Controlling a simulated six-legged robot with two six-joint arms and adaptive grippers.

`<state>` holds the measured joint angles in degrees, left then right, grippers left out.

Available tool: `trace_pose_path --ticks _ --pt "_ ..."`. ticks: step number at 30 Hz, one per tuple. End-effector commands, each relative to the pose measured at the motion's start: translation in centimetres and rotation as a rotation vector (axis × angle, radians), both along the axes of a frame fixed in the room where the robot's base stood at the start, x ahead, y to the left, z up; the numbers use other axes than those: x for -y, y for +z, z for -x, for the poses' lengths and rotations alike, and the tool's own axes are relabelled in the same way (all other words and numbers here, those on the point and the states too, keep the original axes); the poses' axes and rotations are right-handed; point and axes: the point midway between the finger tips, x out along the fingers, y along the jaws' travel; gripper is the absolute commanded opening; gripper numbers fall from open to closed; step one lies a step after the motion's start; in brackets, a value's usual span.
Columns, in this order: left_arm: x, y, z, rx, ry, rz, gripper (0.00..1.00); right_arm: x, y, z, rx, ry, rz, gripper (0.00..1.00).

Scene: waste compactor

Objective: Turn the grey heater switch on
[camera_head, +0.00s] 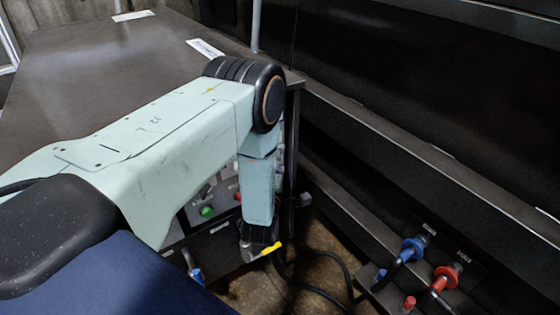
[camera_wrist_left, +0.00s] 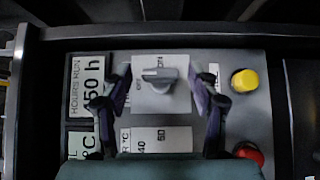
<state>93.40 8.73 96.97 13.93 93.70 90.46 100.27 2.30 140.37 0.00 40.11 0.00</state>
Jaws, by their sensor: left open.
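The grey heater switch (camera_wrist_left: 160,78) is a rotary knob on a white plate (camera_wrist_left: 148,104) in the left wrist view. Its bar lies nearly crosswise in the picture. Small lettering beside it is too blurred to read surely. My left gripper (camera_wrist_left: 160,88) is open, with one dark finger on each side of the knob and visible gaps between. In the head view my left arm reaches down in front of the control panel (camera_head: 207,190). The arm hides the switch there, and its fingers cannot be made out. My right gripper is not in view.
A yellow button (camera_wrist_left: 244,80) and a red button (camera_wrist_left: 247,153) sit right of the knob. An hours-run display (camera_wrist_left: 88,85) is to the left. In the head view, blue (camera_head: 412,248) and red (camera_head: 446,277) connectors and black cables (camera_head: 335,260) lie at the lower right.

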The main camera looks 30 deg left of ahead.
Motion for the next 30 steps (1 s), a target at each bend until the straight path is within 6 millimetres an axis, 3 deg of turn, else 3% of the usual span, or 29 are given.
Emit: trace_pose_path --ticks 6,14,30 --pt "-0.7 0.0 -1.5 0.000 -0.002 -0.001 0.60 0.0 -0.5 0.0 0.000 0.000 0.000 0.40" --pt "-0.7 0.0 -1.6 -0.002 -0.002 -0.001 0.60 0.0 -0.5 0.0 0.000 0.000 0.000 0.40" --pt "-0.7 0.0 -1.6 -0.002 -0.002 -0.001 0.15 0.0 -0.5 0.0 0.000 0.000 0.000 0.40"
